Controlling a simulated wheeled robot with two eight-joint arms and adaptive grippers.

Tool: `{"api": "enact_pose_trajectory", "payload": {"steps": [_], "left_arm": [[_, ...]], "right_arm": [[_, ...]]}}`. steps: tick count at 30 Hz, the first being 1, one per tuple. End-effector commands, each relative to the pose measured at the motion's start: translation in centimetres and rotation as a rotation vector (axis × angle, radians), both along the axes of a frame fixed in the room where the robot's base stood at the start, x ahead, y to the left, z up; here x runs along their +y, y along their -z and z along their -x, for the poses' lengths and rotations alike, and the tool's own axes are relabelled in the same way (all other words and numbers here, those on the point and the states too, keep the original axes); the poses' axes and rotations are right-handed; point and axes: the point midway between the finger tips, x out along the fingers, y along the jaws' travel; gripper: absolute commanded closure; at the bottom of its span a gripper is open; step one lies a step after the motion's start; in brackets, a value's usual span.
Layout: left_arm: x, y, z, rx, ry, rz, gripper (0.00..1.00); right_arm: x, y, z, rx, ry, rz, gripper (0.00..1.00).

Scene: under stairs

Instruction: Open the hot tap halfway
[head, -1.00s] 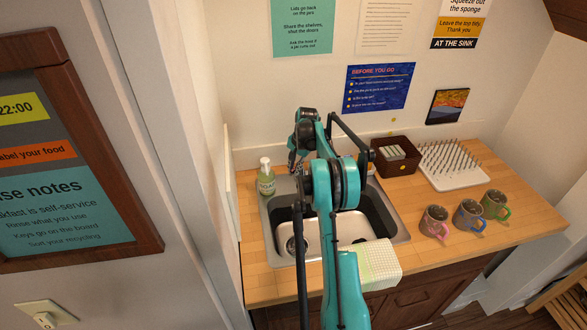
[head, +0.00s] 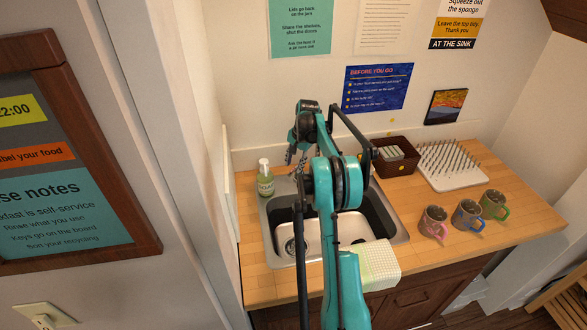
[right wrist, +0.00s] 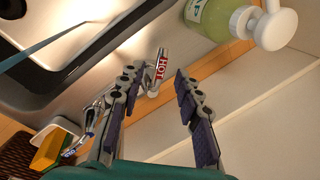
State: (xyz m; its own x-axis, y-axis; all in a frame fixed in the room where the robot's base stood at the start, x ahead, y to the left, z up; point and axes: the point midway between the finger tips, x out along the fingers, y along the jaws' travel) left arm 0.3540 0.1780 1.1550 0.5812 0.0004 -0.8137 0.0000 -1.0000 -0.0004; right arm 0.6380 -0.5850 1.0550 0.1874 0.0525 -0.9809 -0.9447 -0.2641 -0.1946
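The hot tap's lever (right wrist: 162,64), silver with a red HOT label, shows in the right wrist view, just beyond and between my right gripper's fingertips. My right gripper (right wrist: 156,80) is open, with one dark padded finger on each side and nothing clasped. A chrome spout and another lever with a blue mark (right wrist: 90,122) lie to the left, partly behind a finger. In the head view my right gripper (head: 298,160) is over the back of the sink (head: 272,222), and my arm hides most of the tap. My left gripper is not in view.
A green soap bottle (head: 265,178) stands left of the tap; its white pump (right wrist: 268,24) is near the right finger. A brown caddy (head: 397,158), drying rack (head: 452,165) and several mugs (head: 468,216) are to the right. A cloth (head: 372,264) hangs at the front edge.

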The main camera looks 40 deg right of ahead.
Motion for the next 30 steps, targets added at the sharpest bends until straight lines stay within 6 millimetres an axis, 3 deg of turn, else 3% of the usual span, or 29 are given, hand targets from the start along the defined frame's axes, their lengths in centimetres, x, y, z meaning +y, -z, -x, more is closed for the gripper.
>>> {"api": "enact_pose_trajectory", "payload": {"steps": [6, 12, 30], "left_arm": [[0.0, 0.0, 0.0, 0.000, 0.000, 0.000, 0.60], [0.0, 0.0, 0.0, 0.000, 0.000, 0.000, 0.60], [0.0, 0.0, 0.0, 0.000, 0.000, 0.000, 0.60]], "right_arm": [[-0.3, -4.9, 1.0, 0.000, 0.001, 0.000, 0.66], [-0.5, -7.7, 1.5, 0.000, 0.001, 0.000, 0.66], [-0.5, -8.6, 1.7, 0.000, 0.001, 0.000, 0.66]]}}
